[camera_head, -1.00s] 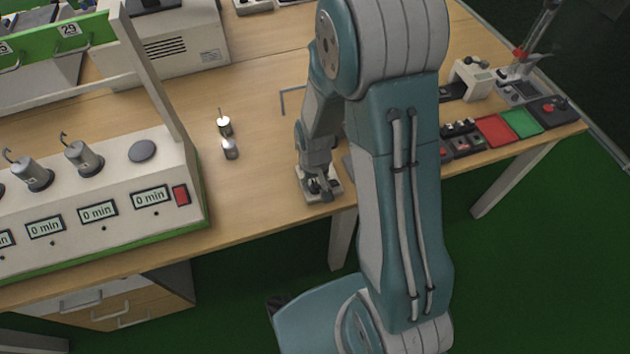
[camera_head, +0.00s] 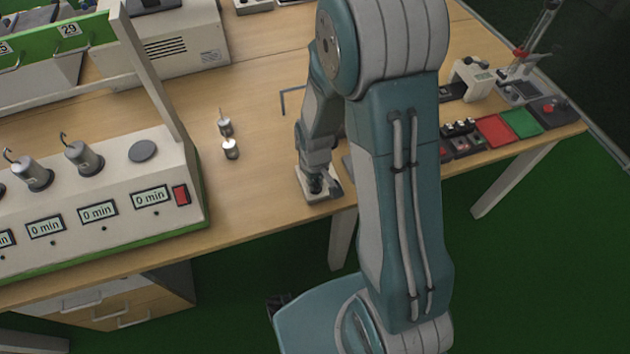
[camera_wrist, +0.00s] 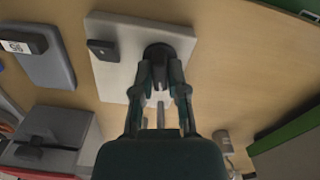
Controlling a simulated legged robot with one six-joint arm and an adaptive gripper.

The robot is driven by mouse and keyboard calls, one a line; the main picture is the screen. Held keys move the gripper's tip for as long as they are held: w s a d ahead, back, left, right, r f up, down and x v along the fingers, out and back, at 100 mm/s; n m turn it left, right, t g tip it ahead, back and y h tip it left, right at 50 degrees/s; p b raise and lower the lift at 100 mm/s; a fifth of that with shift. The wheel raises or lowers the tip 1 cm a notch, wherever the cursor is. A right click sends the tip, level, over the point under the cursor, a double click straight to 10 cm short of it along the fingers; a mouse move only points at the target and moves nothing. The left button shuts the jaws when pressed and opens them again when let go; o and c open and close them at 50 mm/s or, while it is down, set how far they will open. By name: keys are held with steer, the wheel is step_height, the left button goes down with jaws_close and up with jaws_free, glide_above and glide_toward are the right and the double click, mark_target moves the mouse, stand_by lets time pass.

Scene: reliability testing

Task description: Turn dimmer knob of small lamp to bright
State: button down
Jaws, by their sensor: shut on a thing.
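A small pale plate (camera_wrist: 120,60) lies on the table, with a black round knob (camera_wrist: 160,52) on it. The plate also shows near the table's front edge in the head view (camera_head: 324,198). My gripper (camera_wrist: 161,76) is shut on the black knob, a finger on each side; in the head view it (camera_head: 318,186) points down over the plate and hides most of the knob. Two small metal cylinders with pale tops, a rear one (camera_head: 226,128) and a front one (camera_head: 231,152), stand left of my gripper; I cannot tell whether either is the lamp.
A timer box (camera_head: 110,190) with hooked weights stands at the left. A grey slab (camera_wrist: 45,62) lies beside the plate. Red and green trays (camera_head: 495,130) and small devices line the right side. The table between the timer box and my gripper is mostly clear.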

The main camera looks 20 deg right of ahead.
mark_target(315, 183)
steer(key=n, duration=1.3)
steer(key=shift+n, duration=0.5)
steer(key=c, duration=0.7)
jaws_free()
steer(key=shift+o, duration=0.2)
step_height(315, 183, up, 12)
